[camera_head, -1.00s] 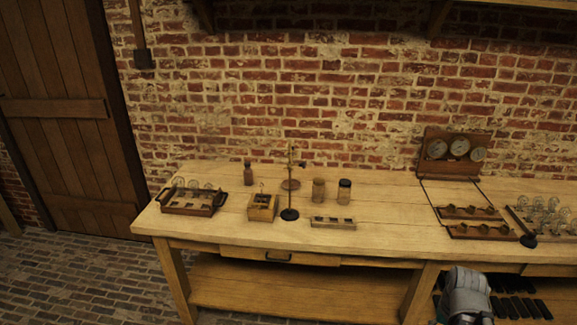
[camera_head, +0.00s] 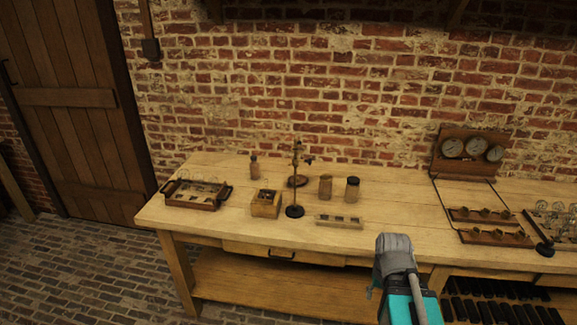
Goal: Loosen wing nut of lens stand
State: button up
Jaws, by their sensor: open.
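A lens stand with a dark round base (camera_head: 294,211) and a thin upright rod (camera_head: 296,170) stands on the wooden workbench (camera_head: 385,215), left of the picture's middle. Small dark fittings show near the top of its rod, but the wing nut is too small to make out. A second round brown base (camera_head: 297,181) is just behind it. The grey and teal part of my arm rises at the bottom, in front of the bench and right of the stand. My gripper's fingers do not show.
Left of the stand are an open wooden box (camera_head: 265,204), a tray of glassware (camera_head: 196,194) and a small bottle (camera_head: 254,167). Two jars (camera_head: 325,187) (camera_head: 352,189) and a low slotted block (camera_head: 339,222) are to its right. A gauge panel (camera_head: 468,154) stands farther right.

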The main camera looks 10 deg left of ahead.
jog(key=o, duration=0.3)
jog(key=shift+a, duration=0.1)
jog(key=shift+o, duration=1.1)
jog(key=shift+w+a, duration=0.2)
jog(key=shift+w, duration=0.05)
jog(key=w+a+r+m+t+y+b, duration=0.1)
jog(key=w+a+r+m+t+y, duration=0.2)
jog(key=w+a, duration=0.5)
jog(key=w+a+r+m+t+y+b, duration=0.1)
jog(key=w+a+r+m+t+y, duration=0.2)
jog(key=w+a, duration=0.55)
jog(key=w+a+r+m+t+h+b, duration=0.1)
jog(key=w+a+r+m+t+h, duration=0.2)
jog(key=m, duration=1.2)
jog(key=w+a+r+m+t+h+b, duration=0.1)
jog(key=w+a+r+m+t+h, duration=0.2)
jog(key=m, duration=1.3)
jog(key=shift+w+a+r+t+h, duration=0.3)
jog(key=shift+w+a+r+t, duration=0.85)
jog(key=shift+w+a+t, duration=1.45)
